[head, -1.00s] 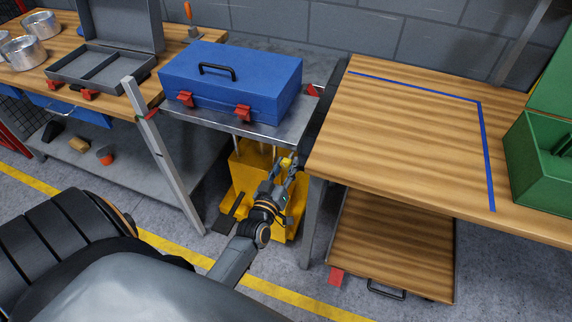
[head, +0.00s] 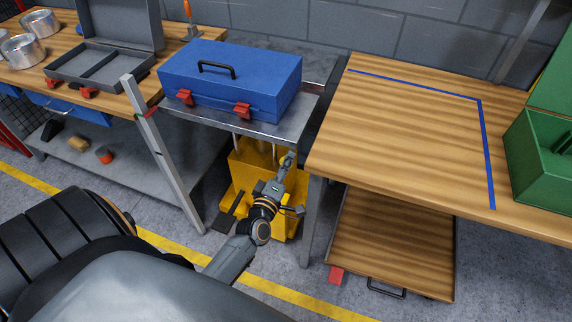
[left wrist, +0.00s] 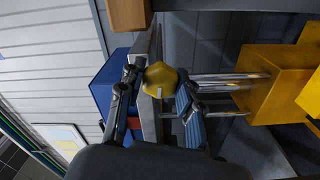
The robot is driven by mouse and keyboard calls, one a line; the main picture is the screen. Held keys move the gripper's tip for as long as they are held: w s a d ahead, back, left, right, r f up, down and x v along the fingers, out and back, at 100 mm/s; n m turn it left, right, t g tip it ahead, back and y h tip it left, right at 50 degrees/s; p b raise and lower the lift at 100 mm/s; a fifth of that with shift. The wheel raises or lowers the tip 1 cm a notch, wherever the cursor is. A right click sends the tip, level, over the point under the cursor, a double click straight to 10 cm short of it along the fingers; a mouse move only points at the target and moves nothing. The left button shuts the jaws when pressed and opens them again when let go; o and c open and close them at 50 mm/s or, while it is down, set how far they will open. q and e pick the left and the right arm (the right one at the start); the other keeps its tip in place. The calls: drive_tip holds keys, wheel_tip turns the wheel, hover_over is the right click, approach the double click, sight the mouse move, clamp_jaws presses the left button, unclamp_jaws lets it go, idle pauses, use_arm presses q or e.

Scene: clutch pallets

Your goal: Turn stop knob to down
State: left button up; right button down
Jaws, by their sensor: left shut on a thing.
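The stop knob (left wrist: 160,77) is a yellow, rounded knob with a small pale mark, seen in the left wrist view at the edge of the metal platform (left wrist: 147,112). My left gripper (left wrist: 157,84) has one finger on each side of the knob and is shut on it. In the head view my left gripper (head: 287,161) is just below the front right part of the metal platform (head: 245,127), in front of the yellow lift base (head: 250,160). The knob is mostly hidden there by the fingers. My right gripper is not in view.
A blue toolbox (head: 232,80) with red latches stands on the platform. A wooden table (head: 410,130) with blue tape is close on the right, its leg (head: 311,220) near my left arm. A workbench (head: 70,50) with an open grey case (head: 95,72) is at left.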

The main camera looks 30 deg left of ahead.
use_arm(q)
drive_tip(key=shift+n, duration=0.6)
drive_tip(key=o, duration=1.2)
drive_tip(key=v, duration=1.2)
drive_tip(key=shift+a, duration=0.1)
drive_tip(key=shift+f, duration=0.15)
